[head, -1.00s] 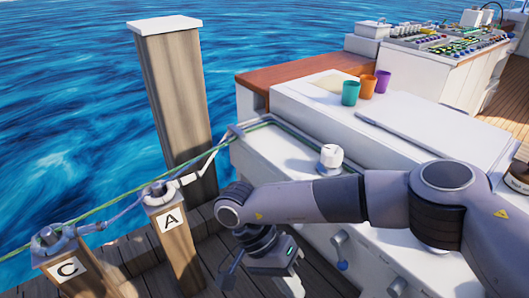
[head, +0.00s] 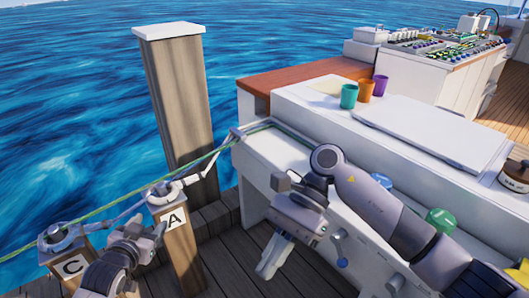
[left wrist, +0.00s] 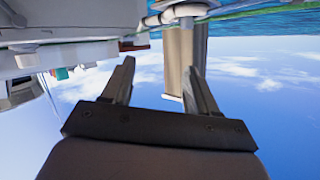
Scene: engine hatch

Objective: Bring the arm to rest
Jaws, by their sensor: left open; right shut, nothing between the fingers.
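My left gripper (head: 150,238) is low at the left of the head view, beside the post marked A (head: 176,240) and right of the post marked C (head: 72,268). In the left wrist view its two fingers (left wrist: 160,68) are spread and nothing is between them. My right gripper (head: 270,260) hangs beside the white boat side, over the dark plank deck, with its fingers together and empty. Its forearm crosses in front of the boat from the lower right. Whether the left gripper touches post A cannot be told.
A green line (head: 120,200) runs across the post tops to the boat corner. A tall white-capped post (head: 175,100) stands behind. Green, orange and purple cups (head: 349,96) stand on the boat top, near a control panel (head: 430,42).

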